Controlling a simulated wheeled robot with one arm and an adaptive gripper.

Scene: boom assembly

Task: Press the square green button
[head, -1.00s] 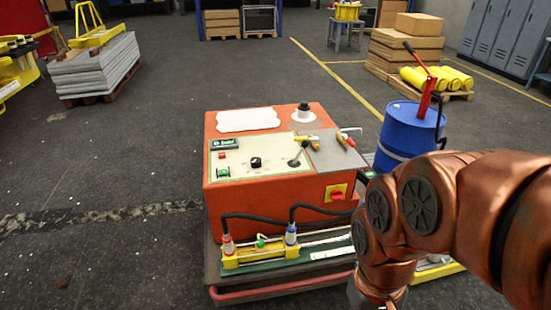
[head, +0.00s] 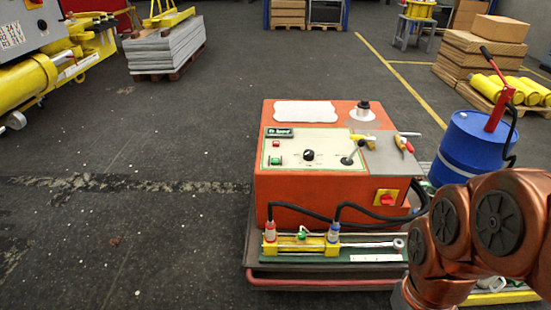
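The square green button (head: 276,160) is small and sits at the lower left of the cream control panel (head: 330,148), on top of the orange box (head: 300,188). A small red button (head: 276,143) is above it, and a black knob (head: 309,155) is to its right. Nothing covers the green button. Only copper-coloured links of my arm show, at the lower right, right of the box. My gripper is outside the picture, and nothing is seen touching the button.
The box stands on a cart with a red front rail (head: 320,283). A black lever (head: 352,154) and tools (head: 403,144) are on its top right. A blue drum (head: 470,148) stands to the right. Yellow machinery (head: 45,70) is at far left. The floor left of the cart is clear.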

